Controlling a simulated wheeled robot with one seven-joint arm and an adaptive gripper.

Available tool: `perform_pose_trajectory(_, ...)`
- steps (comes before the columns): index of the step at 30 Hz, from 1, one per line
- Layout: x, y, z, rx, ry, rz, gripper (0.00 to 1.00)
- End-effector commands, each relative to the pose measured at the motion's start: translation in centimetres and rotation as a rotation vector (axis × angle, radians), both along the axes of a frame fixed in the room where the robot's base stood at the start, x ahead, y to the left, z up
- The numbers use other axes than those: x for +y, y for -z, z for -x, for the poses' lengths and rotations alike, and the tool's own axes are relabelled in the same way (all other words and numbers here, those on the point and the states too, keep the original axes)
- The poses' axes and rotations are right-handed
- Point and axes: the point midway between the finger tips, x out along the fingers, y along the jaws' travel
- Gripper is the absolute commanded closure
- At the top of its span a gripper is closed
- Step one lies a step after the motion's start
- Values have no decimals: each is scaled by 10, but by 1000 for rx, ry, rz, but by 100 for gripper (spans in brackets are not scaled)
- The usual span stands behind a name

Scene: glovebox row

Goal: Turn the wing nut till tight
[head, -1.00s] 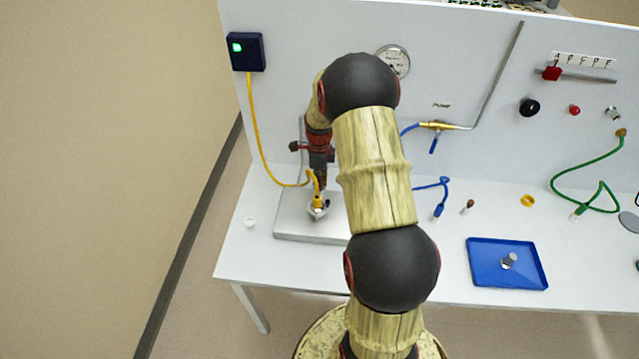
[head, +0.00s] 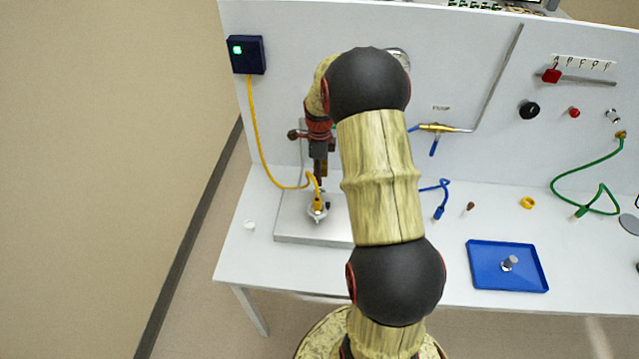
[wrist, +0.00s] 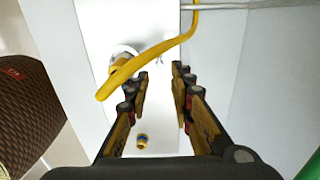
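A small silvery fitting (head: 317,214) with a yellow connector stands on the grey metal plate (head: 290,232) at the table's left. I cannot make out a wing nut for certain; this fitting may carry it. In the wrist view a pale round fitting (wrist: 122,54) shows left of the fingers, partly behind the yellow hose (wrist: 150,62). My gripper (wrist: 161,76) is open, with nothing visible between its fingertips. In the head view my gripper (head: 319,184) points down just above the yellow connector. A small yellow and blue piece (wrist: 142,140) shows beside the left finger.
The yellow hose loops up to a dark box (head: 247,55) with a green light. A blue tray (head: 485,278) holding a grey piece lies to the right. Blue valve tubing (head: 438,190) is right of my arm.

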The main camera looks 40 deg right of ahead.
Motion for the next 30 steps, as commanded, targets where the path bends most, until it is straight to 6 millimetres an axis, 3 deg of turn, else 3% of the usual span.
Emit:
perform_pose_trajectory(6,0,-42,0,-2,0,1,77)
perform_pose_trajectory(12,0,-62,0,0,0,0,77)
perform_pose_trajectory(30,0,-65,0,1,0,-1,77)
